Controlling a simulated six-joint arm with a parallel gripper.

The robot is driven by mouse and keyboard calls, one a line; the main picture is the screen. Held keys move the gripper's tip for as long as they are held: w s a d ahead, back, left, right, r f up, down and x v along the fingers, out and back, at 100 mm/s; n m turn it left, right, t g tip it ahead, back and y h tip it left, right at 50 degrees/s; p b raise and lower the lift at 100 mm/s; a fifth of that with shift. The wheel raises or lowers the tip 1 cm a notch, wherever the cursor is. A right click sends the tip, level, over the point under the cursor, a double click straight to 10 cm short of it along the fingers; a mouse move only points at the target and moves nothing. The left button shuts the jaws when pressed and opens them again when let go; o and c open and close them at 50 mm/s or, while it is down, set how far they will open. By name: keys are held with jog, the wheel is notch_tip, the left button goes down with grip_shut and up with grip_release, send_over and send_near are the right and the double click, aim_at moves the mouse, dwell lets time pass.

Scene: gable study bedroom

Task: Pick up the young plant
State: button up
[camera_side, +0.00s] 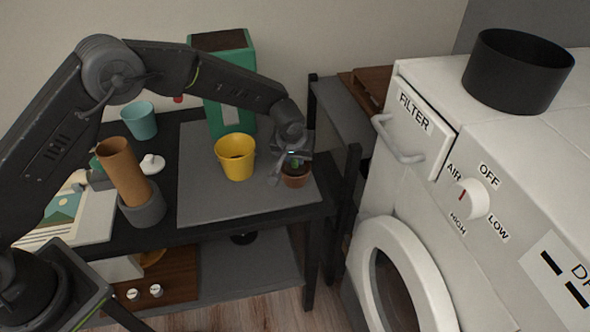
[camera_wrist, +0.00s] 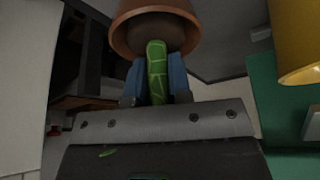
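The young plant is a small green cactus-like plant (camera_side: 294,162) in a brown terracotta pot (camera_side: 296,181), near the right front corner of the grey mat. My gripper (camera_side: 290,168) is at the plant from above, and the arm partly hides it in the side view. In the wrist view the green plant (camera_wrist: 157,70) lies between my two blue fingers (camera_wrist: 158,80), with the pot (camera_wrist: 140,35) beyond them. The fingers look very close to the plant on both sides. I cannot tell whether they press on it. The pot appears to rest on the mat.
A yellow pot (camera_side: 236,157) stands just left of the plant on the grey mat (camera_side: 215,205). A green planter box (camera_side: 232,75) is behind. A brown cylinder in a grey pot (camera_side: 143,208) and a teal cup (camera_side: 139,121) are further left. A white machine (camera_side: 430,175) stands right.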

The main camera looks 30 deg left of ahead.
grip_shut()
jog(key=shift+r, duration=0.1)
